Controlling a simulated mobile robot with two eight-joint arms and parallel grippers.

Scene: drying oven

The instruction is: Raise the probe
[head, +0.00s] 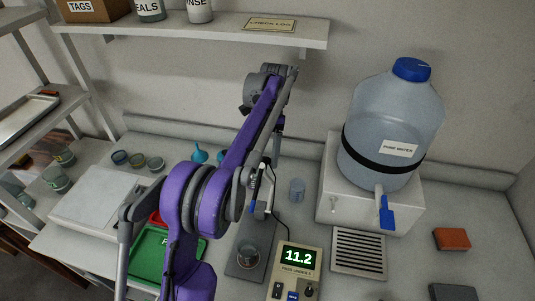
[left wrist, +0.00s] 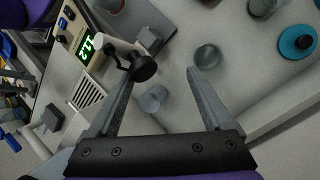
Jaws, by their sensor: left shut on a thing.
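The probe holder shows in the left wrist view as a pale arm with a black rounded end (left wrist: 143,68), beside my left fingers. In the head view, the probe (head: 251,207) with a blue part stands above a grey base plate (head: 235,270), largely behind my purple arm. The meter (head: 296,262) reads 11.2. My left gripper (left wrist: 160,72) is shut on the probe holder; the fingers stay apart and the exact contact is unclear. In the head view its fingertips are hidden. My right gripper is not in view.
A water jug (head: 390,130) with a blue tap stands on a white box at right, beside a drain grille (head: 358,250). A small glass (head: 297,190) stands behind the meter. A green tray (head: 165,255) lies at left. A shelf (head: 200,28) hangs above.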

